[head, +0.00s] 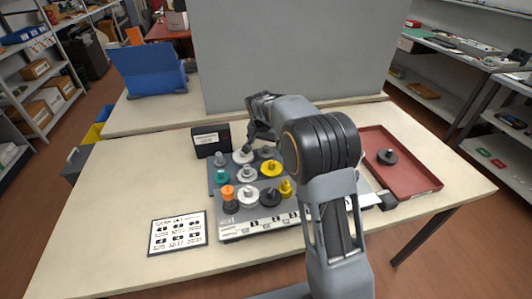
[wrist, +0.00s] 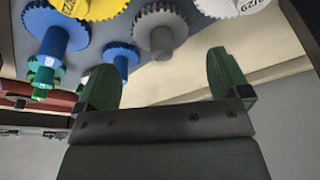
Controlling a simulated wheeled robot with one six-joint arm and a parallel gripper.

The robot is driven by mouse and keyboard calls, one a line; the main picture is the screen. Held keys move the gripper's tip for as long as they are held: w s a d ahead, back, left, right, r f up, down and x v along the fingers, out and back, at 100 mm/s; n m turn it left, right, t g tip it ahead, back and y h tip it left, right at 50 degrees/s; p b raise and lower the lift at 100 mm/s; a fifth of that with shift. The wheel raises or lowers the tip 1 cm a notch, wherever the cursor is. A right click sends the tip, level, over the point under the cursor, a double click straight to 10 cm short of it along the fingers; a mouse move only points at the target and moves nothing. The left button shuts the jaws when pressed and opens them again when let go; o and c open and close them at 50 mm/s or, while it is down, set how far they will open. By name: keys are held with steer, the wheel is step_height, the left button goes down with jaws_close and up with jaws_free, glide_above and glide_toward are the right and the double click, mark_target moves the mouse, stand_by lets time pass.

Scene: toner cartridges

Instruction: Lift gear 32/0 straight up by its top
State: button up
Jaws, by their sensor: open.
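Several gears with upright shafts stand on a grey board (head: 232,232) on the table. In the head view they include a white gear (head: 242,157) at the back, a yellow gear (head: 271,168) and a black gear (head: 270,197). My gripper (head: 250,137) is above the back of the board, partly hidden by my arm. In the wrist view my gripper (wrist: 166,75) is open and empty, with green fingertips. A grey gear (wrist: 160,32) lies beyond the gap between them, not touched. I cannot read which gear is 32/0.
A red tray (head: 425,178) at the right holds a dark gear (head: 387,157). A black box (head: 211,140) stands behind the board. A printed card (head: 178,233) lies at the front left. A grey panel (head: 290,50) rises behind. Neighbouring gears crowd closely.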

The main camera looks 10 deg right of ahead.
mark_target(266, 146)
steer(key=shift+x, duration=2.7)
steer(key=shift+a, duration=0.15)
steer(key=shift+c, duration=0.2)
steer(key=c, duration=0.9)
